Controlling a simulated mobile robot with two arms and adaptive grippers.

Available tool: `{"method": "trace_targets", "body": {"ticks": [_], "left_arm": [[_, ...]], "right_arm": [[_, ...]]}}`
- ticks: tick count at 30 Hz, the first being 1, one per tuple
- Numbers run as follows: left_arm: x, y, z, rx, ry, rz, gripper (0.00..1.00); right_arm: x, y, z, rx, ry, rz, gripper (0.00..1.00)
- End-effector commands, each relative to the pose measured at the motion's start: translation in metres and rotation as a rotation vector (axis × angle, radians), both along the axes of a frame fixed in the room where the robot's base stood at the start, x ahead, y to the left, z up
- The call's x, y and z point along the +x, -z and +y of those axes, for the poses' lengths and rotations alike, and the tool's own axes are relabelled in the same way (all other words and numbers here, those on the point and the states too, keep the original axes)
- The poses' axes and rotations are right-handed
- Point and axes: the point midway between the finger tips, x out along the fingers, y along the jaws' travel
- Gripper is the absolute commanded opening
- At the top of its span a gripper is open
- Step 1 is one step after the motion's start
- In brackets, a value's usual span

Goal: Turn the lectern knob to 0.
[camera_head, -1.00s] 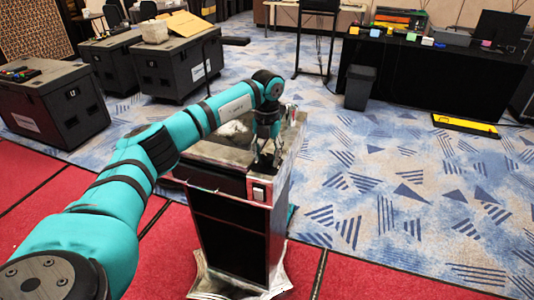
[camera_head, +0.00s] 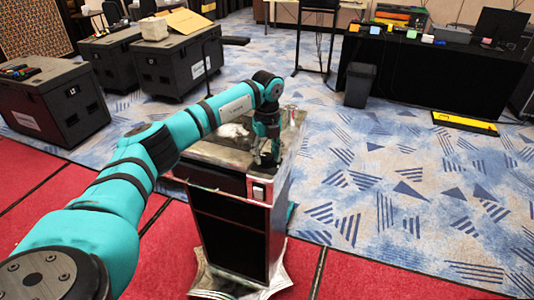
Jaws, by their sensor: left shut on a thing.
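The lectern (camera_head: 216,178) stands upright in the middle of the view, with a silvery frame, dark open front and a sloped top. My left arm reaches in from the left, and my left gripper (camera_head: 266,160) points down at the right part of the lectern's top. It is shut on the knob, which is mostly hidden between the fingers, so its setting cannot be read. A small switch plate (camera_head: 259,191) shows on the lectern's front, just below the gripper. My right gripper is not in view.
A crumpled white item (camera_head: 232,130) lies on the lectern's top, left of the gripper. Black cases (camera_head: 180,68) stand at the back left. A black-draped table (camera_head: 430,80), a bin (camera_head: 360,86) and a yellow-edged floor piece (camera_head: 465,123) are at the back right. Carpet to the right is clear.

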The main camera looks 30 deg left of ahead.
Motion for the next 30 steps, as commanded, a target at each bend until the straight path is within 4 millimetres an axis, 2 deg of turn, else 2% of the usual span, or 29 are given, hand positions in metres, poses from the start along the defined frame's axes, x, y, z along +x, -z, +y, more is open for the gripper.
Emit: {"method": "trace_targets", "body": {"ticks": [15, 16, 21, 30], "left_arm": [[0.0018, -0.0030, 0.0012, 0.001, -0.024, -0.009, 0.08], [0.0018, -0.0030, 0.0011, 0.000, -0.024, -0.008, 0.43], [0.0012, -0.0021, 0.0008, 0.000, -0.021, -0.006, 0.64], [0.0007, -0.0034, 0.0002, -0.001, -0.019, -0.003, 0.64]], "right_arm": [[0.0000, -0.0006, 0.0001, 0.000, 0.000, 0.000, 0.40], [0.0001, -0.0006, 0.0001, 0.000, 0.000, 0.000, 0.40], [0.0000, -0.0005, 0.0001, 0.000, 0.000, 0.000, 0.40], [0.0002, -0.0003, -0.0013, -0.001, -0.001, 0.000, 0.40]]}}
